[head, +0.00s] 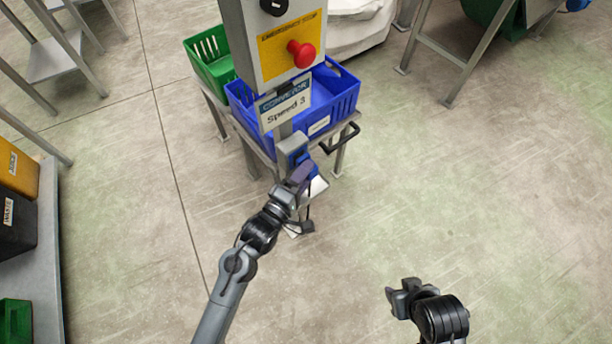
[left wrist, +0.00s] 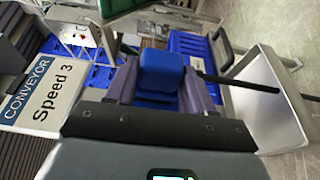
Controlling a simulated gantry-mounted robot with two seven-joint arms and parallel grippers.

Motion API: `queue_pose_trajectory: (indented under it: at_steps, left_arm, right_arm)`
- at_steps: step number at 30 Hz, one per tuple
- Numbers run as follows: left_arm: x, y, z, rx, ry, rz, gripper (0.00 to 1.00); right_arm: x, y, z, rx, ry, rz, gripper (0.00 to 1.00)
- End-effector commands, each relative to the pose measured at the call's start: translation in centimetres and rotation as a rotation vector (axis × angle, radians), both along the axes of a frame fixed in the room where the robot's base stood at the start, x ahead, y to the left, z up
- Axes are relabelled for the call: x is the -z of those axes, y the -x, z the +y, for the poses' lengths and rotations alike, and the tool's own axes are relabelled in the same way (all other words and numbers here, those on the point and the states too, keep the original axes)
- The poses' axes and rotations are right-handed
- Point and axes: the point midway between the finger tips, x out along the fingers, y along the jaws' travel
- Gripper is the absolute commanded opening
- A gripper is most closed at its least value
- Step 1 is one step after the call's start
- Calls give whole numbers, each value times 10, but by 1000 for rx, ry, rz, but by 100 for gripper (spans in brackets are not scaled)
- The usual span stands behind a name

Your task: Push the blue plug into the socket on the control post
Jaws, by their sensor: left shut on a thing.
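The blue plug (left wrist: 161,72) sits between the two fingers of my left gripper (left wrist: 158,88) in the left wrist view, with a black cable running off to the right. In the head view my left gripper (head: 301,174) is shut on it, right at the front of the grey socket box (head: 289,146) low on the control post (head: 285,127). The gripper hides most of the plug there, and I cannot tell whether it touches or enters the socket. My right gripper (head: 398,294) is low at the right, away from the post; its jaw opening is unclear.
The post carries a red emergency button (head: 302,54) and a "Conveyor Speed 3" sign (head: 285,104). A blue crate (head: 345,100) and a green crate (head: 208,60) stand on a metal stand behind it. A black handle (head: 342,137) juts out at the right. The floor at right is clear.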

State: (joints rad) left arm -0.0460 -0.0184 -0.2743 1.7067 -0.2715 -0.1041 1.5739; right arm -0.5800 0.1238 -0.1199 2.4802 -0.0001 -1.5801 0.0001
Motion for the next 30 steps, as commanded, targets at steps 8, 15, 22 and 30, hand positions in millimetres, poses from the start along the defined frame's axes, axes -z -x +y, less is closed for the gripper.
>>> queue_pose_trajectory:
  at_steps: [8,15,22,30]
  left_arm:
    - [0,0,0,0,0,-1,21]
    - [0,0,0,0,0,-1,21]
    - [-1,0,0,0,-1,-1,21]
    - [-2,0,0,0,0,-1,21]
  right_arm:
    - [0,0,1,4,-5,1,43]
    - [0,0,2,5,-8,0,43]
    - [-3,0,2,5,-8,1,43]
    - [-9,0,1,2,-3,0,43]
